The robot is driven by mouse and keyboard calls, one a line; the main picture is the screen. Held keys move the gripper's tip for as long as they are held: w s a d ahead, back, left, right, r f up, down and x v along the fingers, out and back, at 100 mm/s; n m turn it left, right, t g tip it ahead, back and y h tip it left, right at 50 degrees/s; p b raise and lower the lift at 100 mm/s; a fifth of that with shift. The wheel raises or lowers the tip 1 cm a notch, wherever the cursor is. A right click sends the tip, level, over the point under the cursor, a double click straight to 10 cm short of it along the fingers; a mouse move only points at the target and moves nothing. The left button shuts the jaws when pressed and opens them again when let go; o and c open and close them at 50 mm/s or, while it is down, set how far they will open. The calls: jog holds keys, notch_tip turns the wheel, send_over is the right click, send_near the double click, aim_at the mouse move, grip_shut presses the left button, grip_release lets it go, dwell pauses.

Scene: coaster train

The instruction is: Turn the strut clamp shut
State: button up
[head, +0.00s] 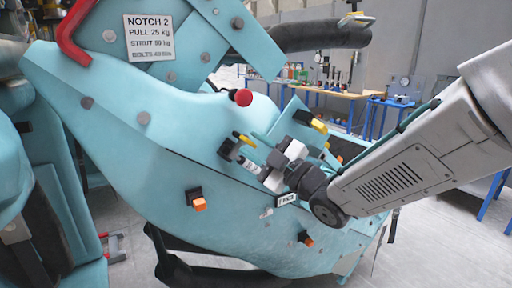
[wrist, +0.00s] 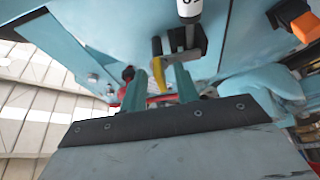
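A yellow lever (head: 244,138) sits on a black clamp block (head: 227,149) on the teal car's side. In the wrist view, the yellow lever (wrist: 157,66) hangs beside a black bracket (wrist: 186,45), below a white labelled cylinder (wrist: 189,9). My gripper (head: 259,141) is close to the lever, to its right in the head view. In the wrist view, the two green fingers of my gripper (wrist: 171,72) are apart, with the lever by the left fingertip. I cannot tell whether they touch. The dark and silver strut (head: 247,164) is partly hidden by my gripper.
A red knob (head: 243,97) stands just above the clamp. Orange-tipped black latches (head: 198,201) and another yellow-tipped handle (head: 319,126) stick out nearby. A red hooked handle (head: 72,35) is at the upper left. A workbench (head: 335,92) stands far behind.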

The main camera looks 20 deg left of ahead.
jog(key=v, duration=0.8)
